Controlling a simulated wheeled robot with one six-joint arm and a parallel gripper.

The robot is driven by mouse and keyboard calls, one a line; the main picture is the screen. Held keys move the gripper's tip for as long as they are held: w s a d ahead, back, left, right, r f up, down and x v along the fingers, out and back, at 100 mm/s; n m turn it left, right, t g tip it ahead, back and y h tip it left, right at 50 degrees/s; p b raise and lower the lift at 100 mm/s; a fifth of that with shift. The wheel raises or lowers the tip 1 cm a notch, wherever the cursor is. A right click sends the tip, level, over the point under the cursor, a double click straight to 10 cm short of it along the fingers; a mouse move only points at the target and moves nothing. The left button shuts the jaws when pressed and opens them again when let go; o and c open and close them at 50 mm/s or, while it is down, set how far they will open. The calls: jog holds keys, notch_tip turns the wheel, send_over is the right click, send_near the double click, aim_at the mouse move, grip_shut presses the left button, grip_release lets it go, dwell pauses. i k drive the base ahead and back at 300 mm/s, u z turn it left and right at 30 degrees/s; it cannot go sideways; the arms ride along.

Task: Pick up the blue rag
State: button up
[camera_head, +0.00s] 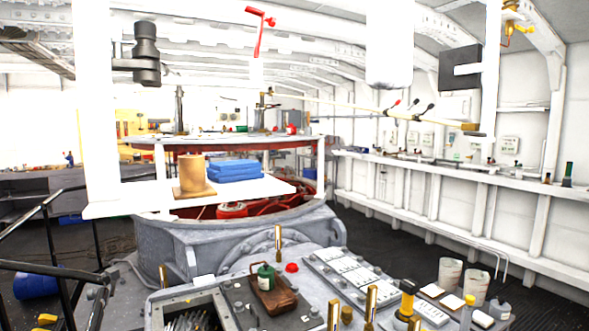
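A folded blue stack of cloth, which looks like the blue rag (235,169), lies on a white shelf (130,197) left of the picture's middle. Its layers are flat and neatly piled. A tan cylinder (192,172) stands on a thin brown square (195,193) just left of the blue stack. I cannot make out my gripper in this view. Nothing is seen holding the blue stack.
A large grey round housing (240,247) stands beneath the shelf. In front is a grey console with a brown box (273,295), a green bottle (265,276) and upright brass rods. Black railings (60,290) stand at the left. Dark floor shows on the right.

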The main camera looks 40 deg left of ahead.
aim_at(220, 172)
jog(key=z, duration=0.05)
jog(key=i, duration=0.7)
jog(key=u, duration=1.6)
